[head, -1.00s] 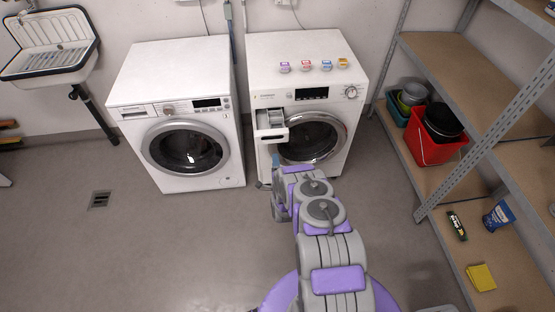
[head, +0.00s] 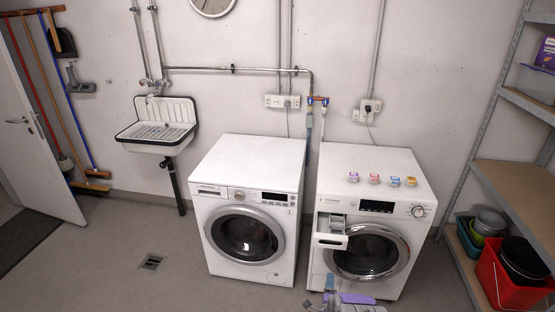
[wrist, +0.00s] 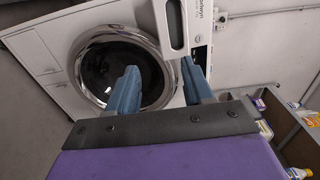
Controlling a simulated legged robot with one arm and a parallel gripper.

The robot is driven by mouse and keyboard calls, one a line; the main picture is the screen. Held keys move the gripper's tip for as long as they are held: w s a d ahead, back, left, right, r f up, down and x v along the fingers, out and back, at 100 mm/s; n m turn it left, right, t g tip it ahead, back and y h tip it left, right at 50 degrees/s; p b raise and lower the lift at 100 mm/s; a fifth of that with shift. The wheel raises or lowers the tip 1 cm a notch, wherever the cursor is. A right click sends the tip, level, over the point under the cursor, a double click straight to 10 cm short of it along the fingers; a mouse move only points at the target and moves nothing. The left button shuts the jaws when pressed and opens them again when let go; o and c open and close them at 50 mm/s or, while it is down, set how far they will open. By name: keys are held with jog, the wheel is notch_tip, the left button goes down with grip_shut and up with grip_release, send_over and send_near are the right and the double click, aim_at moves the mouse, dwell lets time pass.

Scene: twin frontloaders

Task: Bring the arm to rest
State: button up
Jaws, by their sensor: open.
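My gripper (wrist: 160,85) shows in the wrist view with its two blue fingers apart and nothing between them. It is in front of the right washing machine, near the round door and the pulled-out detergent drawer (wrist: 172,25). In the head view, part of my arm (head: 345,302) shows at the bottom edge, low in front of the right washing machine (head: 322,180). The drawer (head: 331,236) of that machine stands open at its upper left.
A left washing machine (head: 212,212) stands beside it. Several small colored containers (head: 375,179) sit on the right machine's top. Metal shelves (head: 505,172) with a red bucket (head: 500,280) stand at the right. A sink (head: 157,125) hangs on the wall. The floor at left is clear.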

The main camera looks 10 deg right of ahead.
jog(key=w+a+r+n+g+y, duration=0.1)
jog(key=w+r+n+g, duration=0.2)
jog(key=r, duration=0.4)
jog(key=w+r+n+g+y, duration=0.1)
jog(key=w+r+n+g, duration=0.2)
jog(key=r, duration=0.5)
jog(key=s+a+r+n+g+y, duration=0.1)
jog(key=s+a+r+n+g, duration=0.2)
jog(key=s+r, duration=0.55)
jog(key=s+a+r+n+g+y, duration=0.15)
jog(key=s+a+r+n, duration=0.3)
jog(key=r, duration=0.65)
jog(key=s+a+r+n+g, duration=0.2)
jog(key=s+r, duration=0.2)
jog(key=s, duration=1)
jog(key=s+a+r+n+g, duration=0.3)
jog(key=s+r, duration=0.2)
jog(key=s, duration=1)
jog(key=s+a+r+n+g, duration=0.3)
jog(key=s+r, duration=0.1)
jog(key=s, duration=1)
jog(key=shift+s+r+y, duration=0.25)
jog(key=shift+r+y, duration=0.05)
jog(key=shift+y, duration=0.05)
